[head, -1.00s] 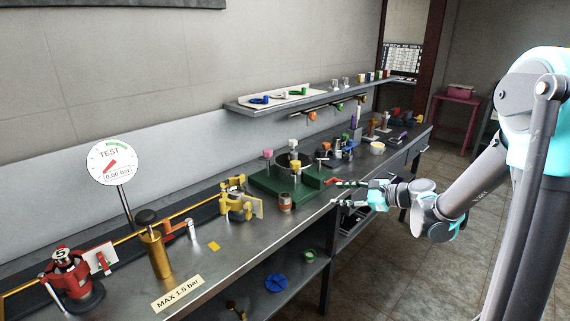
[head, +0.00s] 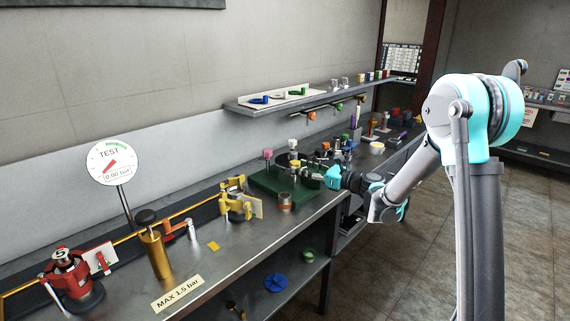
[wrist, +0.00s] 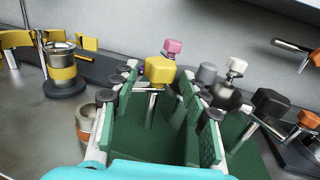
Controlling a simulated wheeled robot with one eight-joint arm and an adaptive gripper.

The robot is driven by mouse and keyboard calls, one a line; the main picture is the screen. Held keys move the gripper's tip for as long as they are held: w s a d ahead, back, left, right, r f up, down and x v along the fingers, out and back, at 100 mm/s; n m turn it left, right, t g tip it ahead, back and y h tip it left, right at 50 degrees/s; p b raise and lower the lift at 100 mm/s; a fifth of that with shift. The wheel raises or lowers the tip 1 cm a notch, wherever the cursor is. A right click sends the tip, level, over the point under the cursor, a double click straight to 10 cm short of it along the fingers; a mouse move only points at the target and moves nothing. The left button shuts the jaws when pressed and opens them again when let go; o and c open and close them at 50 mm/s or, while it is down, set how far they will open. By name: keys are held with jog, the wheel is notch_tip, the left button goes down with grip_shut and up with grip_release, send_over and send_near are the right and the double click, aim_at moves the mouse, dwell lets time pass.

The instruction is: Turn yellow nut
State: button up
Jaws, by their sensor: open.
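The yellow nut (wrist: 160,70) is a block on top of a thin metal post, seen in the wrist view between the far ends of my fingers. In the head view it is small and close to my gripper (head: 308,171). My gripper (wrist: 157,82) is open, with green pads on either side of the nut and its post. A gap shows between the nut and the right finger. I cannot tell whether the left finger touches the nut. The post's lower end is hard to see between the fingers.
A pink nut (wrist: 172,46) stands just behind the yellow one, and a white nut (wrist: 235,65) to its right. Black (wrist: 272,101) and orange (wrist: 309,119) blocks stand farther right. A copper-banded cup (head: 285,201) sits beside the green base (head: 268,187). A shelf (head: 300,102) hangs above.

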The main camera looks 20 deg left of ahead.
jog(key=w+a, duration=0.1)
jog(key=a, duration=0.6)
jog(key=shift+w+a, duration=0.25)
grip_shut()
